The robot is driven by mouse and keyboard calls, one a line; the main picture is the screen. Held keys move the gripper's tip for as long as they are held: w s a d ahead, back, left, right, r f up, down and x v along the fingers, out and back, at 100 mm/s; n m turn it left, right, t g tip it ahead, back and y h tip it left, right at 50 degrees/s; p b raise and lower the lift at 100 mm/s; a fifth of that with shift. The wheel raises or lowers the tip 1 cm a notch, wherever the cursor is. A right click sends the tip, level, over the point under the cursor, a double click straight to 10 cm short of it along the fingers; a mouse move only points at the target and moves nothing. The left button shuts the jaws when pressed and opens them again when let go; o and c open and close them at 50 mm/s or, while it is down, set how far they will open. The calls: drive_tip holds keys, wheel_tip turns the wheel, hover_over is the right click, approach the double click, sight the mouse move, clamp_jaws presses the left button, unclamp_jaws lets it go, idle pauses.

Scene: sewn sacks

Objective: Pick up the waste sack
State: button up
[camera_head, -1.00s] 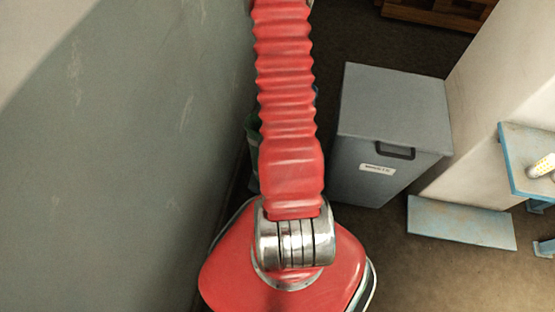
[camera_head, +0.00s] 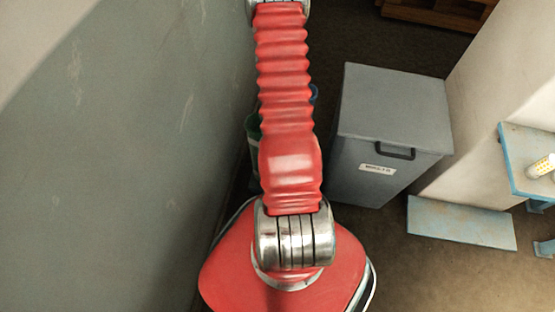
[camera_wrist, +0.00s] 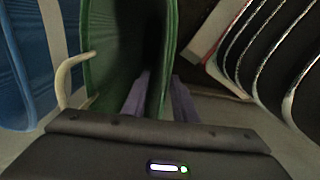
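A green sack (camera_wrist: 110,45) stands open in the middle of the wrist view, with a pale curved handle (camera_wrist: 66,80) at its left side. A blue sack (camera_wrist: 22,70) stands to its left. No sack label is readable, so I cannot tell which is the waste sack. My gripper (camera_wrist: 160,98) shows two purplish fingers apart, one on each side of the green sack's right wall. I cannot tell whether they touch the cloth. In the head view, my red arm hides most of the sacks; a strip of the green sack (camera_head: 254,138) shows left of it.
A grey lidded box (camera_head: 390,105) with a black handle and a small label stands right of my arm. A grey wall (camera_head: 120,150) rises close on the left. A blue bench (camera_head: 530,160) stands at the right. Dark ribbed shapes (camera_wrist: 270,50) lie right of my gripper.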

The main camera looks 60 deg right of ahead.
wheel_tip(320, 180, down, 4)
drive_tip(key=shift+s, duration=0.15)
drive_tip(key=shift+c, duration=0.4)
clamp_jaws()
idle(0.3)
idle(0.4)
